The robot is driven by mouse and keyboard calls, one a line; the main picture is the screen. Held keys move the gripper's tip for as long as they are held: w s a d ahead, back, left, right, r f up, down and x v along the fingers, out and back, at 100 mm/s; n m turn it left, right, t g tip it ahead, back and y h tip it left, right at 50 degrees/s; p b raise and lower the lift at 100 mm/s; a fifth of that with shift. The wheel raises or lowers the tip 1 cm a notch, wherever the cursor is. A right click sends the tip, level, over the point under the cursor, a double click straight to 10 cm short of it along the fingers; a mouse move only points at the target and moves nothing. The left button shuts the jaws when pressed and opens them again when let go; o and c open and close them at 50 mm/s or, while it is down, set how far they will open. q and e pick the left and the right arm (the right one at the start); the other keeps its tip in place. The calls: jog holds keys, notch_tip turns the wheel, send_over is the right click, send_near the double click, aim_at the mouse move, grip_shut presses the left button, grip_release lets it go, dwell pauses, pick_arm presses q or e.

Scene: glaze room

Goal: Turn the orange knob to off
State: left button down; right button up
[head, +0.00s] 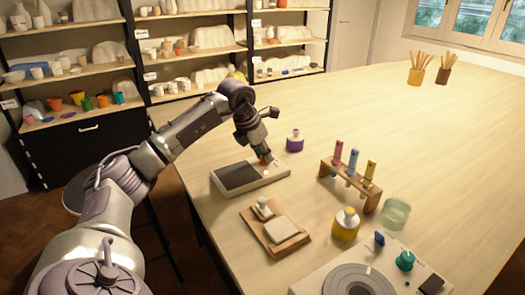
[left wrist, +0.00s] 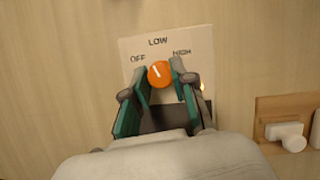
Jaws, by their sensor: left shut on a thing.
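The orange knob (left wrist: 159,74) sits on the pale panel of a hot plate (left wrist: 139,50) in the left wrist view. The panel is marked OFF at left, LOW at top and HIGH at right. The knob's white mark points up and slightly left, near LOW on the OFF side. My left gripper (left wrist: 158,72) is shut on the knob, one finger on each side. In the head view, the hot plate (head: 278,173) lies near the table's left edge with my left gripper (head: 264,158) over its far right end, largely hiding the knob. My right gripper is out of view.
A purple-banded jar (head: 294,143) stands behind the hot plate. A wooden board (head: 284,247) lies in front; a tube rack (head: 350,187), yellow jar (head: 346,225) and glass (head: 396,214) stand to the right. A small orange glow (left wrist: 202,88) shows beside the right finger. The far table is mostly clear.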

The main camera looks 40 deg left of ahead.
pick_arm(q)
jog(key=n, duration=0.1)
jog(key=n+y+p, duration=0.1)
jog(key=n, duration=0.1)
jog(key=shift+d+r+n, duration=0.1)
jog(key=shift+r+n, duration=0.05)
jog(key=shift+n, duration=0.15)
jog(key=shift+n+y+p, duration=0.35)
jog(key=shift+n+y, duration=0.55)
jog(key=shift+n, duration=0.9)
jog(key=c, duration=0.9)
grip_release()
jog(key=shift+c, duration=0.2)
jog(key=shift+d, duration=0.1)
jog(key=v, duration=1.1)
jog(key=shift+r, duration=0.45)
jog(key=shift+w+d, duration=0.1)
